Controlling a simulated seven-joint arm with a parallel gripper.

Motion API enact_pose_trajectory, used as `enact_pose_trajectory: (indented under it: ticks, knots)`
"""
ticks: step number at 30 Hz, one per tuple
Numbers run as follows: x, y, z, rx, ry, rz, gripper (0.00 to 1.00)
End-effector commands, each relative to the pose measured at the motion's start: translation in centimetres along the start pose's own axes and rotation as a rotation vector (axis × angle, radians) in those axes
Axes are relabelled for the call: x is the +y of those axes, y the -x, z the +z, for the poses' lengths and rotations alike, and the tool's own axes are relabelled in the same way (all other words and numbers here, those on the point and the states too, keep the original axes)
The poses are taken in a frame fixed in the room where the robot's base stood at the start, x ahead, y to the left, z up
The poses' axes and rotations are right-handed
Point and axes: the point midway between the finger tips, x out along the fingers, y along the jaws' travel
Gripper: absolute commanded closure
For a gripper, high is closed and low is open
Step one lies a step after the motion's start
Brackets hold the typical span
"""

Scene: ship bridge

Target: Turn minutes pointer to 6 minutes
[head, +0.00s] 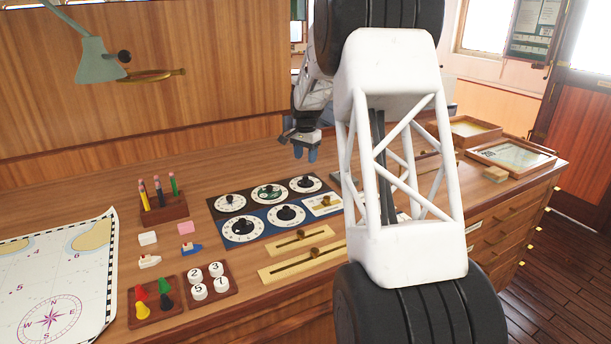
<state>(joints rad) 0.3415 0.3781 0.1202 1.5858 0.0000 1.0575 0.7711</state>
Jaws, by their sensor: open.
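A dial panel (273,235) lies on the wooden desk, with two rows of round white dials, each with a dark knob or pointer. The front-left dial (243,228) has numbers around its rim. The front-middle dial (286,215) sits beside it. The back row has a left dial (230,203), a green-centred dial (268,193) and a right dial (305,184). The labels are too small to tell which carries the minutes pointer. My gripper (305,152) is open and empty, above and behind the back-right dial, apart from the panel.
Brass sliders (300,240) lie in front of the panel. A pencil holder (163,208), number pegs (199,291), coloured pawns (141,310) and a chart (60,270) are to the left. A lamp (97,62) hangs upper left.

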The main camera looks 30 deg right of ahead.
Motion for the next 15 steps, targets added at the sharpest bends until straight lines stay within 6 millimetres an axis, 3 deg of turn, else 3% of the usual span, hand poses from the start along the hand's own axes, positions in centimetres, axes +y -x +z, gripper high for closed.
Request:
enact_pose_trajectory:
  ticks: [8, 15]
  knots:
    - [0.0, -0.2, 0.0, 0.0, 0.001, 0.0, 0.49]
    - [0.0, -1.7, 0.1, -0.001, 0.001, 0.001, 0.49]
